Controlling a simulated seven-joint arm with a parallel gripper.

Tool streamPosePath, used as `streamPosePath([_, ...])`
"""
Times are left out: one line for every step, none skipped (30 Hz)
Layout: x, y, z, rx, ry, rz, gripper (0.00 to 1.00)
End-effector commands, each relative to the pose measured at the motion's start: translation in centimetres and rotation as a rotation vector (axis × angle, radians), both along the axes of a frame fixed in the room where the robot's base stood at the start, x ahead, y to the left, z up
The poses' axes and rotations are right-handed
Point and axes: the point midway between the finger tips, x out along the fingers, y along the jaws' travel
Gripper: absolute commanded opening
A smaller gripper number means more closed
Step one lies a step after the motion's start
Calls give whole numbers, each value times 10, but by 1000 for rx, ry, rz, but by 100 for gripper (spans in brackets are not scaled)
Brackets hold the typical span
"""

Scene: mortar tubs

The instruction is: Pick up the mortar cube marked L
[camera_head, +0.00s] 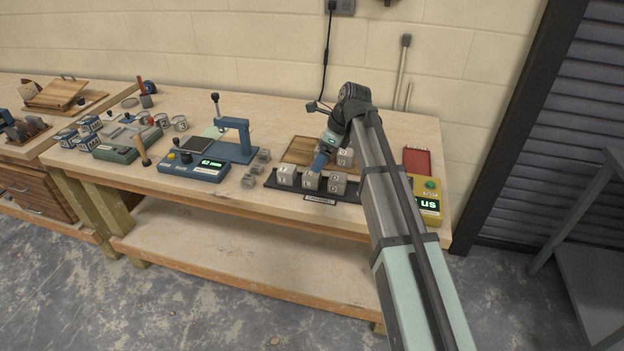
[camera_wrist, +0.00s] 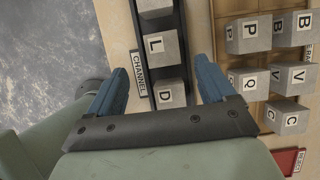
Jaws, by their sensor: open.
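The mortar cube marked L (camera_wrist: 160,47) is a grey block with a white label, standing in a dark channel rail (camera_wrist: 179,22). It sits between the cube marked D (camera_wrist: 168,94) and another cube (camera_wrist: 155,7) whose mark is cut off in the wrist view. In the head view, the L cube appears to be the middle one (camera_head: 311,181) of the row. My gripper (camera_wrist: 161,65) is open and empty, with its blue fingers over the two sides of the rail, roughly level with L and D. In the head view my gripper (camera_head: 319,162) hangs above the row.
A wooden board (camera_wrist: 225,8) beside the rail holds several cubes, including P, B, Q, V and C. A red reject tray (camera_head: 416,162) and a yellow display unit (camera_head: 428,188) stand to the right.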

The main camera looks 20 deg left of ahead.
Motion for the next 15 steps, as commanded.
streamPosePath([-1, 3, -8, 0, 1, 1, 83])
streamPosePath([0, 5, -12, 0, 1, 1, 83])
streamPosePath([0, 7, -16, 0, 1, 1, 83])
streamPosePath([0, 8, -19, 0, 1, 1, 83])
streamPosePath([0, 9, -21, 0, 1, 1, 83])
streamPosePath([0, 10, -24, 0, 0, 1, 83])
streamPosePath([0, 11, -25, 0, 0, 1, 83])
streamPosePath([0, 11, -26, 0, -1, 1, 83])
streamPosePath([0, 12, -27, 0, -1, 1, 83])
streamPosePath([0, 12, -28, 0, -1, 1, 83])
streamPosePath([0, 12, -29, 0, -1, 1, 83])
streamPosePath([0, 13, -30, 0, -1, 1, 83])
streamPosePath([1, 13, -31, 0, -1, 1, 83])
streamPosePath([1, 14, -32, 0, -1, 1, 83])
streamPosePath([1, 14, -35, 0, 0, 1, 83])
